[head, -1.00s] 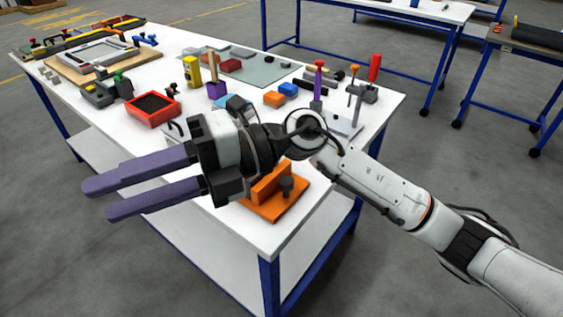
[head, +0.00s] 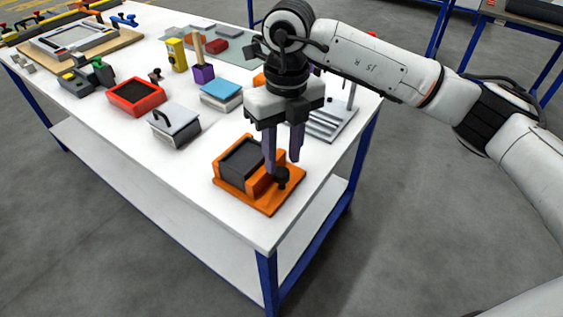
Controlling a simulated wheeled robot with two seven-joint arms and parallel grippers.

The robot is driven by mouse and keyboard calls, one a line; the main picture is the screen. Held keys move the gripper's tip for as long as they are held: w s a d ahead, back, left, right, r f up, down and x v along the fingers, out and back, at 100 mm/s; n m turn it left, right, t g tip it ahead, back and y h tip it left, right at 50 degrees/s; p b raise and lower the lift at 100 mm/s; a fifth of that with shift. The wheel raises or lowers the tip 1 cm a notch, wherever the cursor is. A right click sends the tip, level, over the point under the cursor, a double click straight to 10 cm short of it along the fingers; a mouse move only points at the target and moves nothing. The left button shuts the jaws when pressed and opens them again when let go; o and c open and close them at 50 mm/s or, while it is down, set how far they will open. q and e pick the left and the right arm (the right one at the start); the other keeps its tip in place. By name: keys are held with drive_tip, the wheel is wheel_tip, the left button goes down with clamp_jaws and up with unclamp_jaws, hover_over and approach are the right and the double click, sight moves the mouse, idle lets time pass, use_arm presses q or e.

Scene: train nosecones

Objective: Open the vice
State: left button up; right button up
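The vice is an orange block on a flat orange base (head: 262,200) near the front corner of the white table. A dark grey block (head: 242,158) sits in its recess, between orange walls. A dark round knob (head: 282,179) is at the vice's right side. My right gripper (head: 282,167) points straight down over that side, with its two purple-grey fingers apart. The fingertips are at about the knob's place in the picture, one partly in front of the vice; I cannot tell if they touch it. No part of my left gripper shows.
A grey-lidded box (head: 175,125), a red tray (head: 137,96) and a blue-topped block (head: 221,95) stand behind and left of the vice. A grey metal fixture (head: 330,120) stands behind the gripper. The table front (head: 185,185) left of the vice is clear.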

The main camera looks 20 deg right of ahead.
sight(281, 170)
drive_tip(key=shift+a+f, duration=0.1)
drive_tip(key=shift+f, duration=1.65)
drive_tip(key=c, duration=0.8)
